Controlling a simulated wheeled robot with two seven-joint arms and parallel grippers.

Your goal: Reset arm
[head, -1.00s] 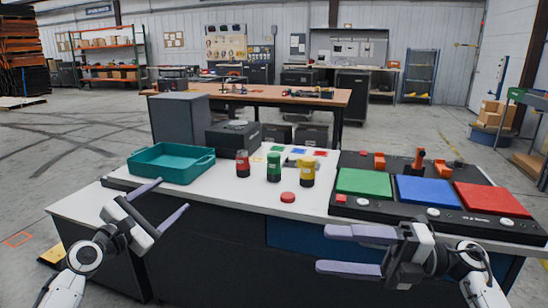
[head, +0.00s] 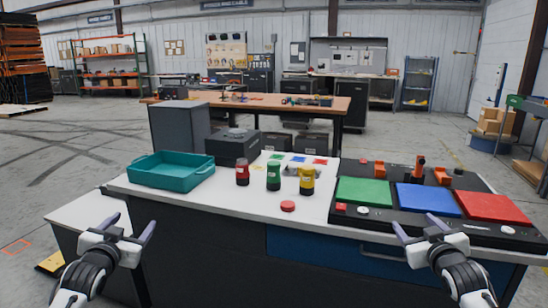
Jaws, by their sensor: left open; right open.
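My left gripper (head: 130,229) is open and empty, in front of the table's left front edge, fingers pointing up and forward. My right gripper (head: 431,233) is open and empty, in front of the table's right part, below the black board. Neither gripper touches anything that I can see. Both arms come in from the bottom of the head view.
The white table (head: 240,207) holds a teal tray (head: 170,180), a red can (head: 242,173), a green can (head: 273,176), a yellow can (head: 307,180), a red button (head: 287,206) and a black board (head: 378,222) with green, blue and red pads.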

